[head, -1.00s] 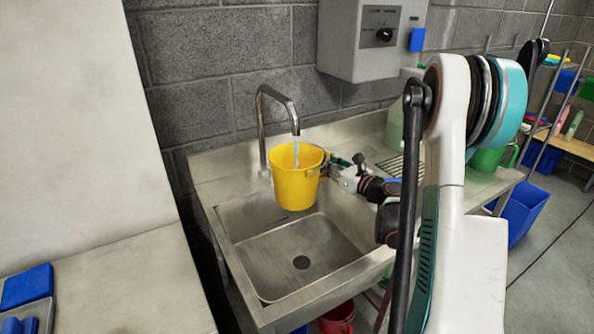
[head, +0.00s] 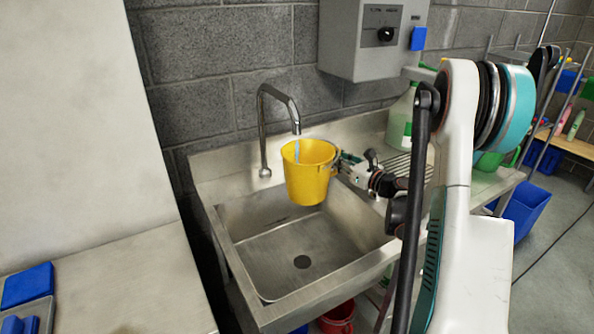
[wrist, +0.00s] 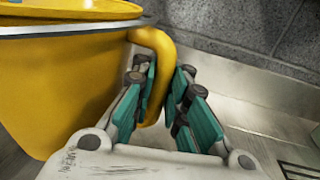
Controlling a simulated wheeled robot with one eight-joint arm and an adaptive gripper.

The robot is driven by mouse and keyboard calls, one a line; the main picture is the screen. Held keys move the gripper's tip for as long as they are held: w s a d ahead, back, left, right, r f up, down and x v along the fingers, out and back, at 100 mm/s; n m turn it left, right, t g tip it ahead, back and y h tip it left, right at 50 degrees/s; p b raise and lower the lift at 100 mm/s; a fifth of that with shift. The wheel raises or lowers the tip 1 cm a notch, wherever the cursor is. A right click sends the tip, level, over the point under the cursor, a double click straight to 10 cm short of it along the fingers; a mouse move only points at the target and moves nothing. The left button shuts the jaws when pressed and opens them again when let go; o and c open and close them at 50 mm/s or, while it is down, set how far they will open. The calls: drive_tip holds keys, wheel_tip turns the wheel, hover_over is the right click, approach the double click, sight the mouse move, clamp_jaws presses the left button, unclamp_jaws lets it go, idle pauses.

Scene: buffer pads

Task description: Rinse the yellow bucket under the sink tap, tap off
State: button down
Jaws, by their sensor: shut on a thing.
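The yellow bucket (head: 308,178) hangs upright, slightly tilted, over the steel sink (head: 270,248), below the spout of the tap (head: 280,98). A pale blue stream of water (head: 297,151) comes from the spout and enters the bucket near its left side. My gripper (head: 338,164) is at the right side of the bucket. In the wrist view my gripper (wrist: 170,100) is shut on the bucket's yellow handle (wrist: 152,62), with the bucket (wrist: 60,90) to the left. The inside bottom of the bucket is hidden.
A grey box with a black knob (head: 370,40) is on the wall right of the tap. A green-white jug (head: 400,118) stands at the back of the sink's drainboard. A red bucket (head: 338,318) is under the sink.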

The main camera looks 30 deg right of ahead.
drive_tip(key=d, duration=1)
drive_tip(key=shift+w, duration=0.3)
